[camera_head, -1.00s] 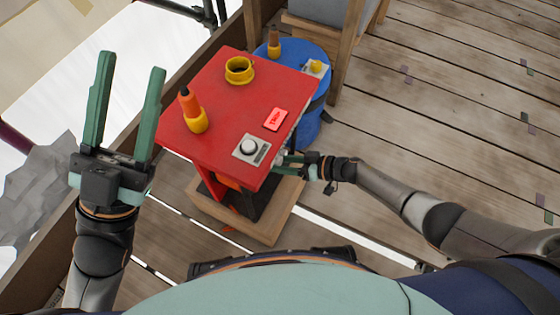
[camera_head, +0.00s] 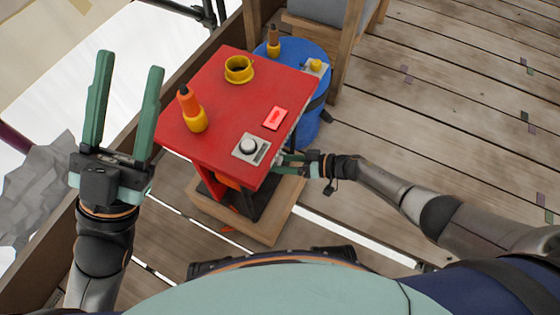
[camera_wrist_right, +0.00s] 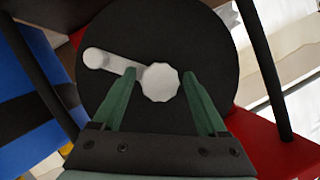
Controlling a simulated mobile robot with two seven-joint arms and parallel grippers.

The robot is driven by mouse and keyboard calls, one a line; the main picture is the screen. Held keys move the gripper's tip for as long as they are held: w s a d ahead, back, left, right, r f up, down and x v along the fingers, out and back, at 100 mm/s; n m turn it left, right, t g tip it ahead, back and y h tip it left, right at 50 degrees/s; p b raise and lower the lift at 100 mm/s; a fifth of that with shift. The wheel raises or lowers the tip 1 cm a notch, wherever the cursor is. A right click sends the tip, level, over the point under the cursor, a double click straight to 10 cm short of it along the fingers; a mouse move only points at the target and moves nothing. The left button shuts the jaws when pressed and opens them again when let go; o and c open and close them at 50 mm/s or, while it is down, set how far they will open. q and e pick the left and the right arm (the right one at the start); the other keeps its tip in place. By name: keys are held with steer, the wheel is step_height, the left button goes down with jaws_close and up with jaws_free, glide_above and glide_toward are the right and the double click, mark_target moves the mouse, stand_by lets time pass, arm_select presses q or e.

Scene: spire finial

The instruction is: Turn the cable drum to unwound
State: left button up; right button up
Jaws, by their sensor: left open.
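The cable drum shows in the right wrist view as a large black disc (camera_wrist_right: 215,55) with a pale scalloped knob (camera_wrist_right: 161,82) at its middle and a pale crank handle (camera_wrist_right: 96,58) reaching left. My right gripper (camera_wrist_right: 160,75) has its fingers apart on either side of the knob, with small gaps visible; contact cannot be told. The left finger overlaps the crank arm. In the head view, my right gripper (camera_head: 285,160) is at the right side of the red cabinet (camera_head: 225,100), and the drum face is hidden. My left gripper (camera_head: 128,85) is open and empty, left of the cabinet.
A blue drum (camera_head: 300,55) stands behind. The plank floor (camera_head: 450,110) at right is mostly clear.

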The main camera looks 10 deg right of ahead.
steer(key=shift+o, duration=0.5)
steer(key=shift+s+d+r, duration=0.1)
steer(key=shift+d+r, duration=0.05)
steer(key=shift+d, duration=0.2)
arm_select(q)
steer(key=shift+m, duration=0.5)
steer(key=shift+s+a+r+p, duration=0.1)
steer(key=shift+a+r+p, duration=0.05)
steer(key=shift+r+p, duration=1.05)
steer(key=shift+a+r+p, duration=0.1)
steer(key=shift+r+p, duration=1)
steer(key=shift+r, duration=0.05)
arm_select(e)
steer(key=v, duration=1.1)
steer(key=shift+s+d, duration=0.2)
steer(key=shift+d, duration=0.1)
